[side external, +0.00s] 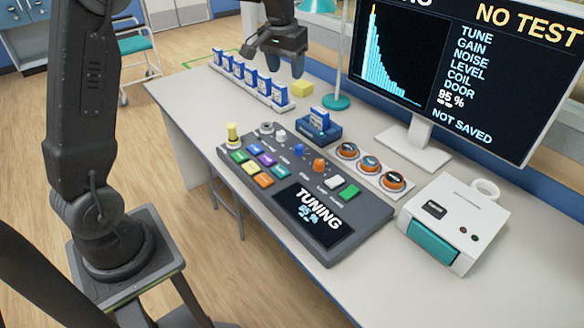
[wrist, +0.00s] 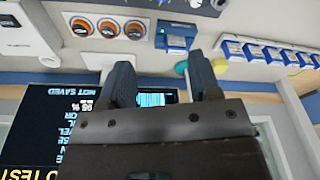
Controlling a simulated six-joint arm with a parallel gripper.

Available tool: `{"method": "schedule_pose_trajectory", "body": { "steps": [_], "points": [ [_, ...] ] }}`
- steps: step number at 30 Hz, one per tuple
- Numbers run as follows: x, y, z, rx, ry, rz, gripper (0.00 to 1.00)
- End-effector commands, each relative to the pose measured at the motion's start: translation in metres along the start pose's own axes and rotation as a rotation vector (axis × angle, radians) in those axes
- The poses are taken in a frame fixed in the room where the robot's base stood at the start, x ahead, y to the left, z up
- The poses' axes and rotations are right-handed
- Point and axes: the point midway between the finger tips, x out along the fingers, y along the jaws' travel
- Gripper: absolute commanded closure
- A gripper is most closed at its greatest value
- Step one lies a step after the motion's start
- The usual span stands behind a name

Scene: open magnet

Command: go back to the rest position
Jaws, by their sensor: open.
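My gripper (side external: 283,62) is at the top centre of the side external view, in the air above the far part of the bench. Its two fingers point down and stand apart with nothing between them. In the wrist view my gripper (wrist: 160,82) also shows open and empty, with part of the monitor's screen visible between and behind the fingers. It touches nothing that I can see.
A control console (side external: 325,238) with coloured buttons fills the bench's middle. Nearby are a rack of blue-white modules (side external: 248,82), a blue holder (side external: 318,130), a yellow block (side external: 302,88), round knobs (side external: 370,164), a white box (side external: 463,214), and a large monitor (side external: 450,75) at right.

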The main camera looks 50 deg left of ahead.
Motion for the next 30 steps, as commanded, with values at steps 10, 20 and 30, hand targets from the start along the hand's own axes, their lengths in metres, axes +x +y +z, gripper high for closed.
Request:
{"method": "schedule_pose_trajectory", "body": {
  "steps": [10,20,30],
  "points": [
    [-0.075,0.04,0.137,0.155,0.157,0.051,0.43],
    [-0.074,0.045,0.26,0.278,0.284,0.106,0.43],
    [-0.06,0.043,0.295,0.317,0.321,0.124,0.43]
  ]
}}
